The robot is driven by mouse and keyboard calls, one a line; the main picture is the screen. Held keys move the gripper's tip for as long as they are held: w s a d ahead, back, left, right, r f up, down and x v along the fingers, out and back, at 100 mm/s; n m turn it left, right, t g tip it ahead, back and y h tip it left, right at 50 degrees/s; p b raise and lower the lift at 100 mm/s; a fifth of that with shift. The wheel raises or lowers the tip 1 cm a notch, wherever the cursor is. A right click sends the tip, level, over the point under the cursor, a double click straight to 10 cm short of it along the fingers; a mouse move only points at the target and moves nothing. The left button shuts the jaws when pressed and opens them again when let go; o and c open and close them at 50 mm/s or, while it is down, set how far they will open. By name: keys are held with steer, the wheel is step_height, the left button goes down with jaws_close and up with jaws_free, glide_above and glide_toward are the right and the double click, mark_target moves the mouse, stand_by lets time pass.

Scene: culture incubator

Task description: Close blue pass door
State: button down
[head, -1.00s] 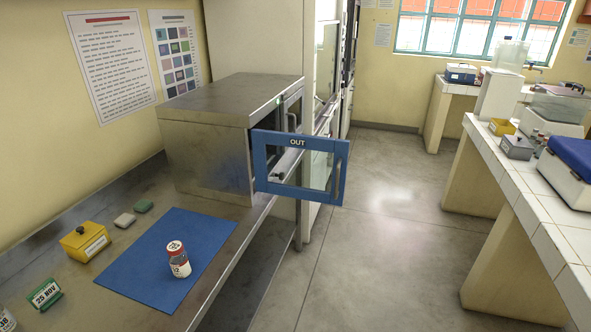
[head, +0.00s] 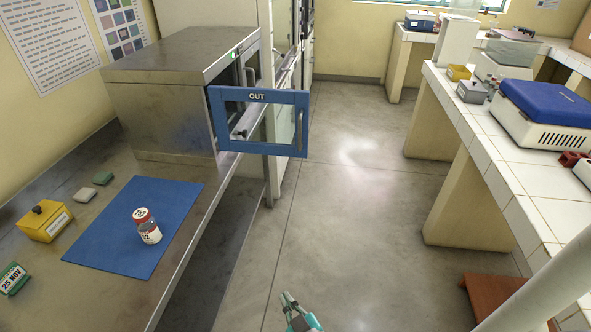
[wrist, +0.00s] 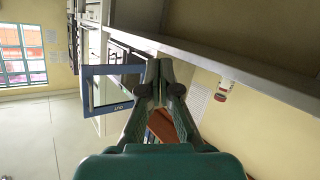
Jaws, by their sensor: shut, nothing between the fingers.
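The blue-framed pass door (head: 258,122), marked OUT, stands open on the front of the grey metal pass box (head: 165,110). My gripper (head: 290,298) is low in the head view, over the floor, well apart from the door. In the wrist view my gripper (wrist: 158,65) points ahead with its fingers together and empty.
On the metal bench a red-capped bottle (head: 147,226) stands on a blue mat (head: 110,250). A yellow box (head: 45,222) sits to its left. A tiled bench (head: 470,130) runs along the right. The floor (head: 350,200) between is clear.

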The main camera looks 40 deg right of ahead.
steer(key=w+d+r+m+h, duration=0.2)
steer(key=w+d+r+h, duration=0.25)
steer(key=w, duration=0.35)
steer(key=m+g+h, duration=0.6)
steer(key=m+h, duration=0.1)
steer(key=m, duration=0.3)
glide_toward(299, 138)
steer(key=x, duration=0.7)
steer(key=shift+f, duration=0.1)
steer(key=shift+d, duration=0.1)
steer(key=shift+w+d, duration=0.1)
